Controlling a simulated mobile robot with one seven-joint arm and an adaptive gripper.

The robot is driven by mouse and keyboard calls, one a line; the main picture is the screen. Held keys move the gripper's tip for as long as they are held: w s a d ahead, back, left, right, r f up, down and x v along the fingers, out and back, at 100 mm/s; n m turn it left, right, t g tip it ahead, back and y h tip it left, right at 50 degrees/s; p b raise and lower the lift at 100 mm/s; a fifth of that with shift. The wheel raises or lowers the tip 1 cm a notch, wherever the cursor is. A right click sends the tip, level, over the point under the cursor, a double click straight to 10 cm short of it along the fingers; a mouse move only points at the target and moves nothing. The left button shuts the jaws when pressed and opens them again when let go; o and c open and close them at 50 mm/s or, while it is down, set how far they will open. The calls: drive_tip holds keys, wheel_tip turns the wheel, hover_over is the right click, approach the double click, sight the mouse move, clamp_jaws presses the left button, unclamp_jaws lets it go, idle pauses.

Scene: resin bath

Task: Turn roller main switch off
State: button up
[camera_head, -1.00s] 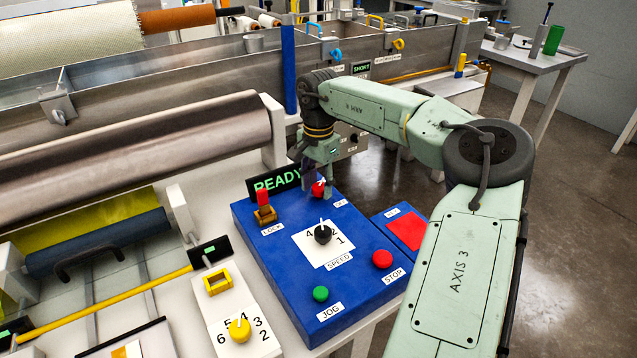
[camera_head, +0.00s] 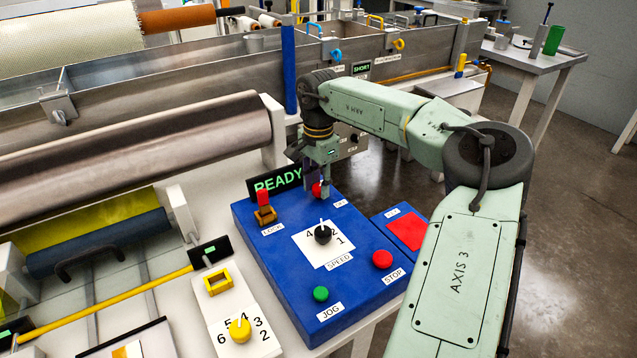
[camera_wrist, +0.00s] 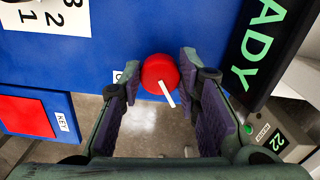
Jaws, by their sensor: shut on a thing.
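The roller main switch looks to be the round red knob (camera_head: 316,190) with a white pointer, at the far end of the blue control panel (camera_head: 290,290). In the wrist view the knob (camera_wrist: 158,70) sits between the fingertips, its pointer slanting down and right. My gripper (camera_head: 321,183) reaches down over it and is shut on it; the fingers (camera_wrist: 160,78) stand on both sides. The small label beside the knob is partly hidden by a finger. The black READY display (camera_head: 276,182) behind is lit green.
The panel also carries a red lock switch (camera_head: 263,198), a black speed dial (camera_head: 323,234), a green JOG button (camera_head: 320,293) and a red STOP button (camera_head: 382,259). A red key pad (camera_head: 405,231) lies right. Large rollers (camera_head: 130,145) lie left.

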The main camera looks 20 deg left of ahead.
sight(319, 186)
drive_tip(key=m, duration=0.4)
drive_tip(key=shift+w, duration=0.1)
drive_tip(key=m, duration=0.8)
drive_tip(key=shift+w+m, duration=0.1)
drive_tip(key=shift+m, duration=0.2)
drive_tip(key=shift+m+b, duration=0.4)
drive_tip(key=shift+m, duration=1.5)
drive_tip(key=o, duration=1.1)
drive_tip(key=shift+o, duration=0.2)
wheel_tip(319, 186, up, 12)
